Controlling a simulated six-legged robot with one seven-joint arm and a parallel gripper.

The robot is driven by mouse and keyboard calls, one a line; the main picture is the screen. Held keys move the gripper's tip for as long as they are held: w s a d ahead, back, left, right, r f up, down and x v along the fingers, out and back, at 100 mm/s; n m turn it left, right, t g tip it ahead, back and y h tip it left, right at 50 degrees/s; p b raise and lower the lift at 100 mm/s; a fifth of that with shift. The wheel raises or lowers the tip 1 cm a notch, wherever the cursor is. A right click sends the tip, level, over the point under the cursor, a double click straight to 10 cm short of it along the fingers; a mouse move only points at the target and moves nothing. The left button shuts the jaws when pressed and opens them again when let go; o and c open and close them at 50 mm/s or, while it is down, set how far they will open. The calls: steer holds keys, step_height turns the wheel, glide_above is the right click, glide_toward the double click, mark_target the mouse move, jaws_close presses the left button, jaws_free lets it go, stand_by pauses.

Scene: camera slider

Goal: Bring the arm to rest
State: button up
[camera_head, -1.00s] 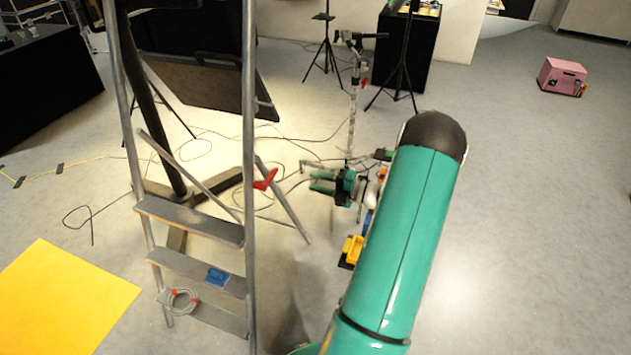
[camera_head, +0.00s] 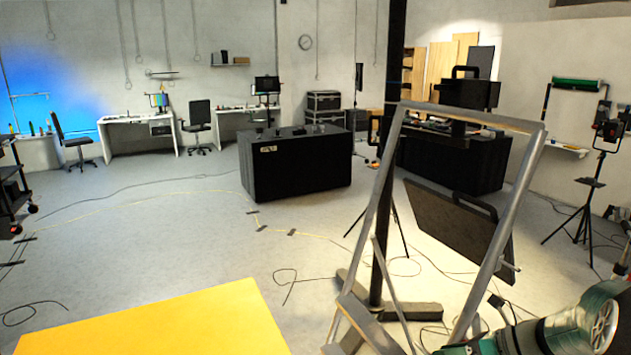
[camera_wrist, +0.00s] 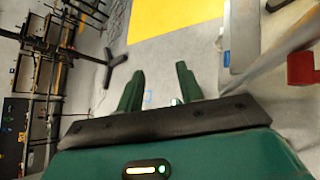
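My gripper (camera_wrist: 159,82) shows in the wrist view with its two green fingers spread apart and nothing between them. Bare grey floor lies beyond the fingertips. In the head view, part of my green arm (camera_head: 565,335) shows in the lower right corner, just right of the stepladder's foot. I cannot make out the gripper fingers there.
A metal stepladder (camera_head: 375,215) stands close to my arm; its step (camera_wrist: 243,35) and a red part (camera_wrist: 301,67) show in the wrist view. A yellow mat (camera_head: 170,325) lies at front left. A black counter (camera_head: 295,165) stands farther back, with open floor before it.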

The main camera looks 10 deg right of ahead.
steer(key=s+a+r+n+h, duration=0.4)
steer(key=a+n, duration=0.5)
steer(key=n, duration=0.6)
steer(key=s+a+r+n+h, duration=0.5)
steer(key=s+a+r+n, duration=0.3)
steer(key=n, duration=0.8)
steer(key=s+a, duration=0.2)
steer(key=s, duration=0.1)
steer(key=shift+s+g, duration=0.3)
steer(key=shift+g, duration=0.1)
